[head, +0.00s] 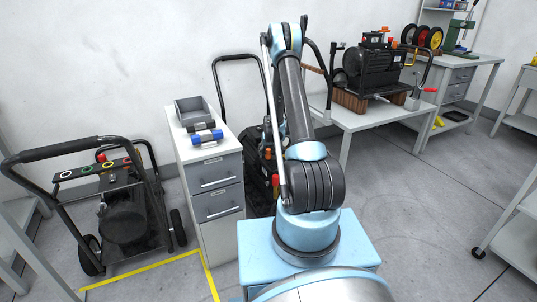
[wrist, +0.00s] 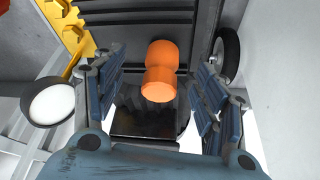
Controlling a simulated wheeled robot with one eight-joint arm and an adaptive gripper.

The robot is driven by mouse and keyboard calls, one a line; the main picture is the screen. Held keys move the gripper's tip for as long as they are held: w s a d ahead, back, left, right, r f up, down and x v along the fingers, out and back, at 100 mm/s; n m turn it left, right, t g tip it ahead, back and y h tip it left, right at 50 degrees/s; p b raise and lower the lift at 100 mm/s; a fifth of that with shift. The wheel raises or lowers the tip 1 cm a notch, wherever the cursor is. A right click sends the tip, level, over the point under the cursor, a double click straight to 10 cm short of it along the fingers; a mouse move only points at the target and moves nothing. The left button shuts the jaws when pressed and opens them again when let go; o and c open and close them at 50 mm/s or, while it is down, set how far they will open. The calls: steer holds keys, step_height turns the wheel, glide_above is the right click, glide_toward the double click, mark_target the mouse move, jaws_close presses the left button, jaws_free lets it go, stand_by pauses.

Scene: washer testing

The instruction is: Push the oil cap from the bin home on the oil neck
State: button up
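An orange, waisted piece (wrist: 161,70) stands out in the wrist view, with a rounded end and a wider end. I cannot tell whether it is the oil cap alone or the cap on the oil neck. My gripper (wrist: 158,68) is open, with one blue-grey finger on each side of the orange piece and a visible gap on both sides. In the head view my gripper is hidden behind my arm. A grey bin (head: 205,117) sits on the drawer cabinet; no cap shows in it.
Behind my arm stands a dark machine (head: 258,160) with orange and red parts. Blue and black cylinders (head: 206,137) lie on the cabinet (head: 218,188). Left is a wheeled machine (head: 122,218); right is a table (head: 372,117) with another machine.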

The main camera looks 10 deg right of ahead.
steer(key=v, duration=1.2)
stand_by(0.3)
steer(key=s+r+g, duration=0.1)
steer(key=s+r, duration=2.1)
steer(key=s, duration=0.2)
steer(key=s+f+g, duration=0.1)
steer(key=s+f, duration=0.1)
steer(key=s, duration=2.6)
steer(key=shift+f, duration=0.35)
